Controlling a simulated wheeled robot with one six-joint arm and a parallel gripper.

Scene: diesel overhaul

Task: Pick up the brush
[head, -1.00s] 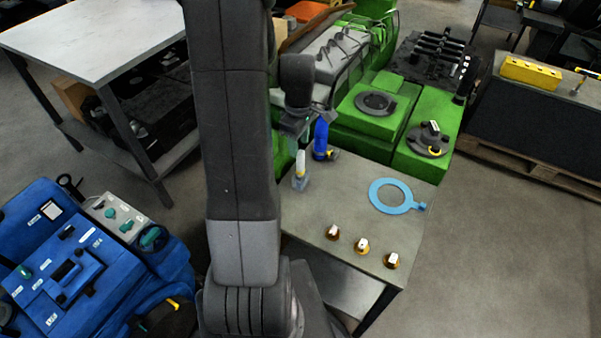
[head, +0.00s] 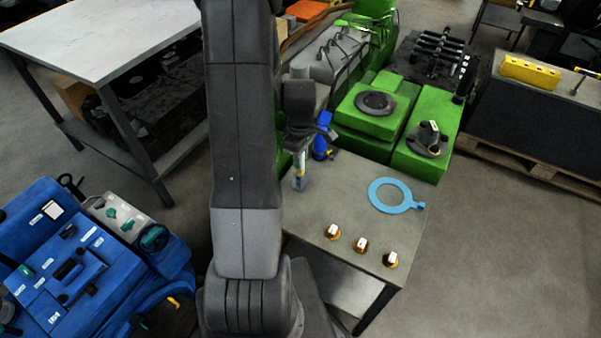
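The brush (head: 299,171) appears to be the slim upright piece with a pale and yellow body at the left back of the small grey table. Its lower end is at a small grey-blue block or holder (head: 299,184). My gripper (head: 300,152) points down right over it, with the fingers at its upper end. The fingers are small and dark here, and the brush's top is hidden by them. I cannot tell whether they are closed on it.
A blue bottle (head: 320,147) stands close to the right of my gripper. A light blue ring (head: 376,195) and three small orange-based pieces lie on the table (head: 340,205). The green engine (head: 370,122) adjoins the table's back. The table's middle is clear.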

